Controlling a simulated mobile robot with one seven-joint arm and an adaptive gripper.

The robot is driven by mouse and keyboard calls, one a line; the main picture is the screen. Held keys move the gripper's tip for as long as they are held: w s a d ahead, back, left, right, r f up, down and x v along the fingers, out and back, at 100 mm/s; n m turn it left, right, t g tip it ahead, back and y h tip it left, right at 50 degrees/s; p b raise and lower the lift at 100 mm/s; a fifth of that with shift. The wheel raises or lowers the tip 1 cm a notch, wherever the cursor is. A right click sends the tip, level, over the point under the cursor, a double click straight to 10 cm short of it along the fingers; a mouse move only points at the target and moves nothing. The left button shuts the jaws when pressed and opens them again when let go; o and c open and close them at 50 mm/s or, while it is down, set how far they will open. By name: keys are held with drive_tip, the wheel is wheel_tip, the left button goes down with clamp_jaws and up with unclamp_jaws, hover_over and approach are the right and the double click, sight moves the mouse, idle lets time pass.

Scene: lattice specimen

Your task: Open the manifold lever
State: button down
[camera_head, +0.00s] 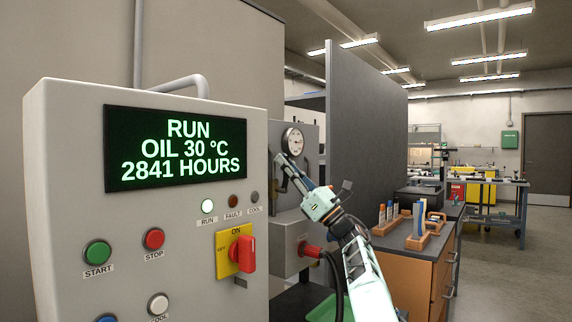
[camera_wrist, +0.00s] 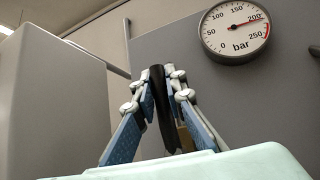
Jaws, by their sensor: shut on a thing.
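The manifold lever shows as a black upright bar (camera_wrist: 157,74) in the wrist view, below and left of the pressure gauge. My gripper (camera_wrist: 153,90) is shut on it, one linked finger on each side, with the lever's top showing between the fingertips. In the head view my gripper (camera_head: 290,174) reaches up to the grey panel just below the gauge. There the lever is hard to tell from the dark fingers.
The round bar gauge (camera_wrist: 234,28) has its red needle near 200; it also shows in the head view (camera_head: 293,141). The control cabinet (camera_head: 70,150) with a RUN display stands close on the left. A bench (camera_head: 425,262) with tool racks stands right of my arm.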

drive_tip(key=shift+g, duration=0.3)
drive_tip(key=c, duration=2)
unclamp_jaws()
drive_tip(key=shift+s, duration=0.1)
drive_tip(key=shift+o, duration=0.2)
drive_tip(key=v, duration=1.2)
drive_tip(key=shift+a, duration=0.15)
